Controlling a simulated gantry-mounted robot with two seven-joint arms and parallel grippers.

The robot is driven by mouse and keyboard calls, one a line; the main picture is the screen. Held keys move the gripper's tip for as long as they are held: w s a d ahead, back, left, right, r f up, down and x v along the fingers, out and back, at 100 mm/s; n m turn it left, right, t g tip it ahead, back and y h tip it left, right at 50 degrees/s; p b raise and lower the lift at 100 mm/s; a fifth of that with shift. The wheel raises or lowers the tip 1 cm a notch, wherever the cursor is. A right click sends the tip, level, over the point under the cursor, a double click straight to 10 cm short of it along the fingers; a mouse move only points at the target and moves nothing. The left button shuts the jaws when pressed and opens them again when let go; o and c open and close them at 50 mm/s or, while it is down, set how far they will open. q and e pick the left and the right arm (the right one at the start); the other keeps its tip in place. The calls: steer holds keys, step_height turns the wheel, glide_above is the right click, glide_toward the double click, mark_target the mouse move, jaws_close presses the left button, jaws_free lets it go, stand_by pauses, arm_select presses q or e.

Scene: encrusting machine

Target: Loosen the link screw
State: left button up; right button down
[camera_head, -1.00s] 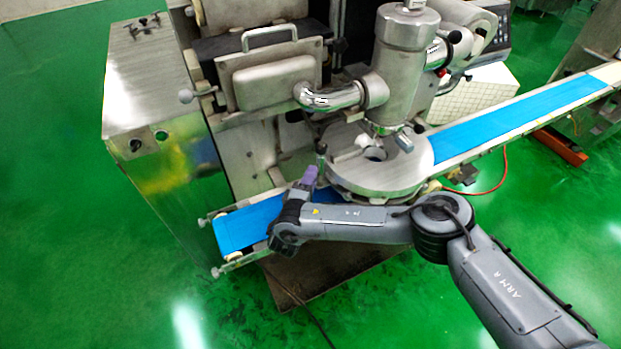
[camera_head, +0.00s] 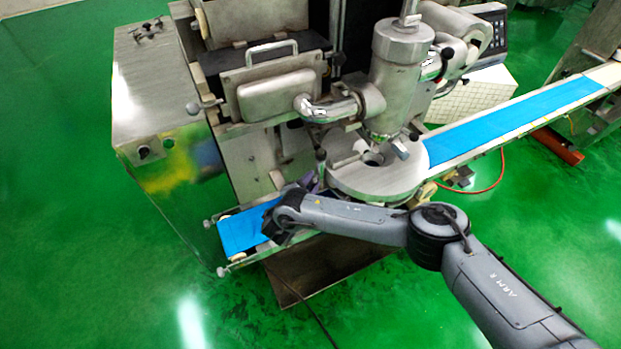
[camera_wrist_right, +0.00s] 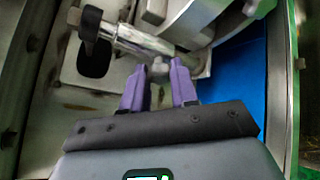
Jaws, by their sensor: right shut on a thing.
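My right gripper (camera_head: 310,181) is low in front of the machine, just left of the round steel disc (camera_head: 350,180), with its purple fingers partly hidden behind its own wrist. In the right wrist view the purple fingers (camera_wrist_right: 159,78) close around a small grey metal piece, which looks like the link screw (camera_wrist_right: 160,68). It sits beside a shiny metal rod (camera_wrist_right: 145,40). The piece is small, so its exact turn cannot be told. My left gripper is not in view.
A lever with a black knob (camera_head: 320,155) rises close to the gripper; black knobs (camera_wrist_right: 91,22) also show in the wrist view. The blue conveyor belt (camera_head: 240,231) runs under my wrist. The steel cabinet (camera_head: 165,110) stands left.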

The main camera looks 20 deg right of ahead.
steer(key=shift+a+r+n+g+p, duration=0.15)
steer(key=shift+n+g+p, duration=0.5)
steer(key=shift+n, duration=0.45)
steer(key=shift+w+n+g+p, duration=0.1)
steer(key=shift+n+g+p, duration=0.35)
steer(key=shift+n+g, duration=0.35)
steer(key=shift+n+g+h, duration=0.45)
steer(key=shift+n+h, duration=0.05)
steer(key=shift+n, duration=0.5)
steer(key=n+g+h+b, duration=0.1)
steer(key=n+b, duration=0.3)
steer(key=b, duration=0.4)
steer(key=n+g+h+b, duration=0.2)
steer(key=n+b, duration=0.3)
steer(key=b, duration=0.3)
steer(key=n+g+h+b, duration=0.2)
steer(key=n+b, duration=0.3)
steer(key=b, duration=0.4)
steer(key=shift+w+a+f+h, duration=0.15)
steer(key=shift+w+f+h, duration=0.25)
steer(key=shift+h, duration=0.4)
